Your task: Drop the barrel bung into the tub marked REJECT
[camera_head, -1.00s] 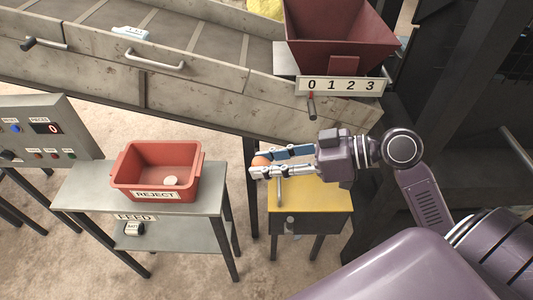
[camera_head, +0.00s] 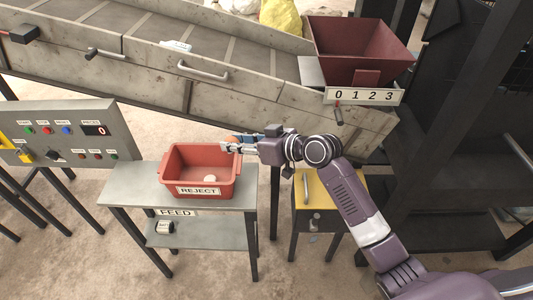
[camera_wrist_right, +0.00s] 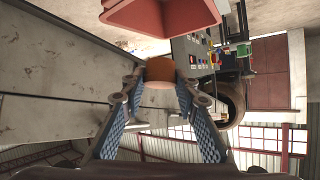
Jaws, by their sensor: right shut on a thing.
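My right gripper (camera_head: 232,145) is shut on the orange barrel bung (camera_wrist_right: 160,74), which sits between its fingertips in the right wrist view. In the head view the bung is mostly hidden by the fingers. The red tub marked REJECT (camera_head: 173,160) stands on a grey table, with a small pale round thing (camera_head: 210,179) inside. The gripper is at the tub's back right rim; I cannot tell its exact height over it. The tub (camera_wrist_right: 160,18) also shows at the top of the wrist view. My left gripper is not in view.
The grey table (camera_head: 130,185) has a lower shelf marked FEED (camera_head: 176,212). A control panel (camera_head: 70,135) stands at left. The sloping conveyor (camera_head: 200,90) and red hopper (camera_head: 360,45) lie behind. A yellow-topped stand (camera_head: 325,188) is at right.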

